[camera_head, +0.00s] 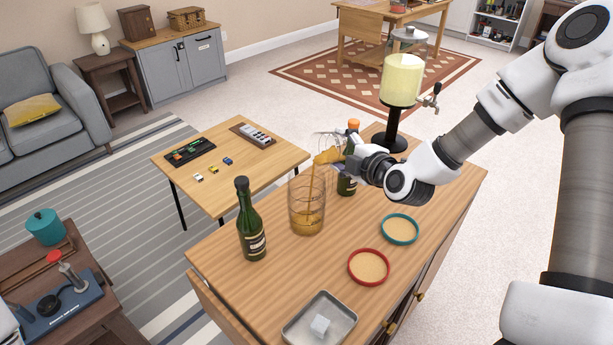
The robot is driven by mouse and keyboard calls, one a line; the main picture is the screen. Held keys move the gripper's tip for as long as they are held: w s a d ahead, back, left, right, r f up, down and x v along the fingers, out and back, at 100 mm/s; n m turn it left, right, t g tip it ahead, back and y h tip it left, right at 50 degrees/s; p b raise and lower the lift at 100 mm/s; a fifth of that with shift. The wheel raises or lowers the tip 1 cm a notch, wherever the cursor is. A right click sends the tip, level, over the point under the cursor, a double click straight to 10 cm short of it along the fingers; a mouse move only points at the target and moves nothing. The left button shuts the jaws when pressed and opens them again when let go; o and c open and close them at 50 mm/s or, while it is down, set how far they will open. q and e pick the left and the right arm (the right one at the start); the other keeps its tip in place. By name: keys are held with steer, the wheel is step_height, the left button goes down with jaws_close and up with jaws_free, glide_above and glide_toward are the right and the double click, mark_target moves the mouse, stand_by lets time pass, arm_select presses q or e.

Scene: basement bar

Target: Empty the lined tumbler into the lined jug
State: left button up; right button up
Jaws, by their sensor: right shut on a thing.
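The lined jug (307,222) is clear glass and stands upright on the wooden counter, with amber liquid in its lower part. My right gripper (348,163) is shut on the lined tumbler (325,146), a clear glass tilted well over to the left above the jug. Amber liquid lies along the tumbler's lower side, and a thin amber stream falls from its rim into the jug. The gripper hides part of the tumbler. My left gripper is not in view.
A dark green bottle (252,232) stands close left of the jug, and another bottle (347,186) stands behind my gripper. Teal-rimmed (399,229) and red-rimmed (369,267) coasters, a metal tray (341,306) and a drink dispenser (401,85) are also on the counter (225,260).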

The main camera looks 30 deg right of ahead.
steer(key=shift+a+r+n, duration=0.4)
steer(key=shift+a+n, duration=0.1)
steer(key=shift+a, duration=0.15)
stand_by(0.3)
steer(key=shift+a+r+n+h+p, duration=0.15)
steer(key=shift+r+n+h+p, duration=0.1)
steer(key=shift+n+h+p, duration=0.25)
